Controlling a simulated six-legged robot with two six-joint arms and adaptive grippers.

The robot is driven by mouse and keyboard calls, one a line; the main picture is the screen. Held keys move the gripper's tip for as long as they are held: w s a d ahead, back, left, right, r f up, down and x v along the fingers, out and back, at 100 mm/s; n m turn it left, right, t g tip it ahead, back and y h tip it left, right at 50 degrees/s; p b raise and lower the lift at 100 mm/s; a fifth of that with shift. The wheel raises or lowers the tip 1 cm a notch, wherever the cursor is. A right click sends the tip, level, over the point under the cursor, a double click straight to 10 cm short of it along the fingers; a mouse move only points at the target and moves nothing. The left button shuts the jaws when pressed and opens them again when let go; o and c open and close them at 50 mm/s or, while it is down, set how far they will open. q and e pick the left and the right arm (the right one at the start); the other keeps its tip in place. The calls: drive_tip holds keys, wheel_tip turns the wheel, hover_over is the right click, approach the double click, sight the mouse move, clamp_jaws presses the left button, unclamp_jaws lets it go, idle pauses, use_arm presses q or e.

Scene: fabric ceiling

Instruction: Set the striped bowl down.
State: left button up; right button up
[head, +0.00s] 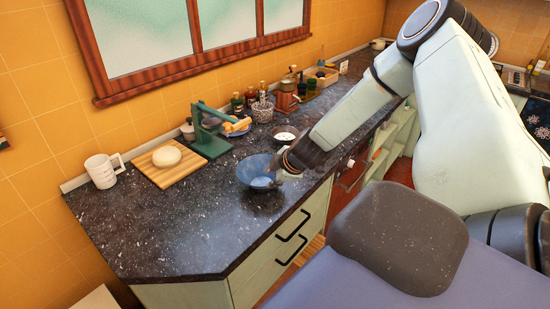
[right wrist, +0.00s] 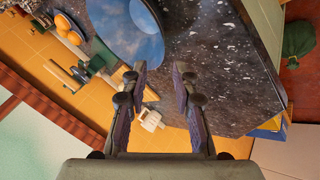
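A blue bowl (head: 256,171) is at the counter's front edge in the head view, with its open side up. I cannot make out stripes on it. In the right wrist view the bowl (right wrist: 128,28) fills the top, just beyond the fingertips, its rim near the left finger. My right gripper (head: 276,176) reaches the bowl's right side from the right. In the right wrist view its fingers (right wrist: 160,72) stand apart with nothing gripped between them. Whether a finger touches the rim is unclear. The bowl appears to rest on the dark speckled counter (head: 170,225). My left gripper is not in view.
A white mug (head: 102,171), a cutting board (head: 156,175) with a pale round item (head: 166,156), and a green press (head: 209,135) stand along the wall. A small white dish (head: 285,133) sits behind the bowl. Bottles and jars crowd farther back. The counter's near left is clear.

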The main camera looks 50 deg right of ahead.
drive_tip(key=s+a+f+m+g, duration=0.2)
drive_tip(key=s+a+f, duration=0.1)
drive_tip(key=s+a, duration=0.3)
drive_tip(key=s+a+f+m+g, duration=0.1)
drive_tip(key=s+a+f+m, duration=0.1)
drive_tip(key=s+a+f, duration=0.45)
drive_tip(key=s+a+m+g, duration=0.2)
drive_tip(key=s+a, duration=0.4)
drive_tip(key=s, duration=0.3)
drive_tip(key=s+a+f+m+g+y, duration=0.1)
drive_tip(key=s+a+m, duration=0.3)
drive_tip(key=s, duration=0.6)
drive_tip(key=a+g, duration=0.1)
drive_tip(key=a, duration=0.1)
drive_tip(key=shift+s+a+f+g, duration=0.3)
drive_tip(key=shift+w, duration=0.1)
